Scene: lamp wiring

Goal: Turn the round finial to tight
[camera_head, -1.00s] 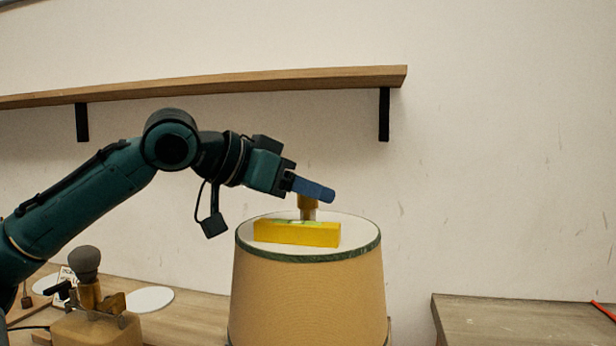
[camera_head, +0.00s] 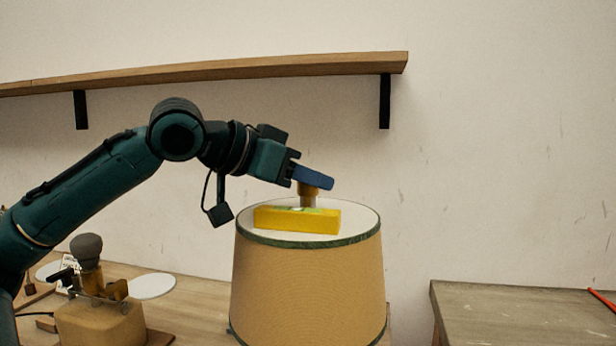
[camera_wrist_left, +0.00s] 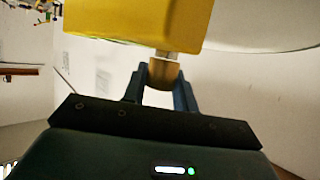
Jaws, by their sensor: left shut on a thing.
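The round finial (camera_head: 308,189) is a brass-coloured knob on a short post above the flat white top of the lampshade (camera_head: 306,285). My left gripper (camera_head: 314,178) is at the finial with its blue fingers shut on it. In the left wrist view the finial (camera_wrist_left: 163,72) sits between the two fingers (camera_wrist_left: 162,85). A yellow spirit level (camera_head: 297,219) lies on the shade top, close in front of the post. Part of the finial is hidden by the fingers. My right gripper is not in view.
A wooden shelf (camera_head: 240,67) runs along the wall above my arm. A lamp base with a grey bulb-like top (camera_head: 87,250) and a white disc (camera_head: 151,286) are on the bench at left. Another table (camera_head: 520,315) stands at right.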

